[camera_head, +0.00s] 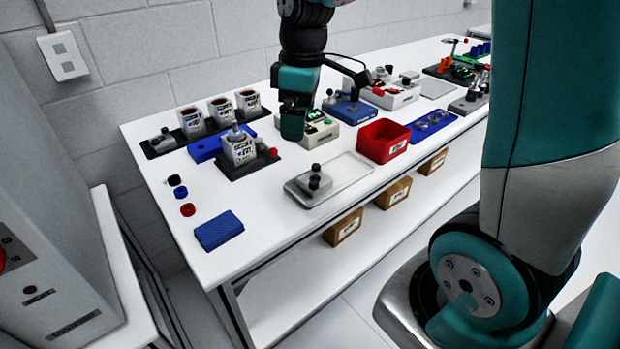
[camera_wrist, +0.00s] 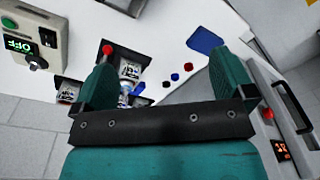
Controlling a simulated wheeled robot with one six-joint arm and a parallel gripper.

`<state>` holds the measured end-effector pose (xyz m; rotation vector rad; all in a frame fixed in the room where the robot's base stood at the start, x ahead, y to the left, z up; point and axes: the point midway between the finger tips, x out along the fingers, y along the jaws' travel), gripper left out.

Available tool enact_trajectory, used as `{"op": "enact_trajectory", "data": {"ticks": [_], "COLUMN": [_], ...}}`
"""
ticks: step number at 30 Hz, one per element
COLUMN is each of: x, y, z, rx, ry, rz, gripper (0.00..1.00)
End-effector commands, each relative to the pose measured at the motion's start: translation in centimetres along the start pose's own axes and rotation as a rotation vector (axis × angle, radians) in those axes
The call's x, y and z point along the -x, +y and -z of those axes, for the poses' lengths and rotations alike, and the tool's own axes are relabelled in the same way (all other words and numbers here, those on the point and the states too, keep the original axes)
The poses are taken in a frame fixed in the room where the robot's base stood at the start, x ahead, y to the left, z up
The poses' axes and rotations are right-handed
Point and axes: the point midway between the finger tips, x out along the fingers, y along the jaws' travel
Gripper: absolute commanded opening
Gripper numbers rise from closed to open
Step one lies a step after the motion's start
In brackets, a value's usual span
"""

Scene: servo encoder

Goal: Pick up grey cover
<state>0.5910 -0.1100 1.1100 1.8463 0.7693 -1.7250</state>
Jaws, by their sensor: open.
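I cannot tell for sure which part is the grey cover. A small grey and black part (camera_head: 316,180) sits on the shallow metal tray (camera_head: 345,177) near the table's front edge. A grey knobbed piece (camera_head: 235,133) sits on top of a white printed cup (camera_head: 240,150) on a dark fixture. My gripper (camera_head: 293,132) points down above the table, right of that fixture and behind the tray, apart from both. In the wrist view its two teal fingers are wide apart (camera_wrist: 163,62) with nothing held; a printed cup (camera_wrist: 130,71) shows beyond them.
Several white cups (camera_head: 220,108) stand in a dark rack at the back left. Small caps (camera_head: 181,192) and a blue pad (camera_head: 218,230) lie at the left end. A red bin (camera_head: 383,141) and a blue device (camera_head: 348,108) stand right of my gripper. The front left table is mostly bare.

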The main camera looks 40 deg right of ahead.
Motion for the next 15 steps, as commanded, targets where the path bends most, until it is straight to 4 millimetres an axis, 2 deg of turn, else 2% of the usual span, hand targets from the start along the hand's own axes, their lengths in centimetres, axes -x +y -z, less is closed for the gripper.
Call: {"op": "enact_trajectory", "data": {"ticks": [1, 3, 5, 8, 15], "x": [-0.3, -0.7, -1.0, -2.1, -7.4], "y": [2.5, 5.0, 6.2, 7.0, 7.1], "z": [-0.6, -1.3, -1.9, -2.3, -2.9], "rx": [0.008, 0.030, 0.042, 0.053, 0.052], "ry": [-0.027, -0.054, -0.070, -0.081, -0.082], "rz": [-0.006, -0.014, -0.016, -0.016, -0.013], "gripper": [1.00, 1.00, 1.00, 1.00, 1.00]}}
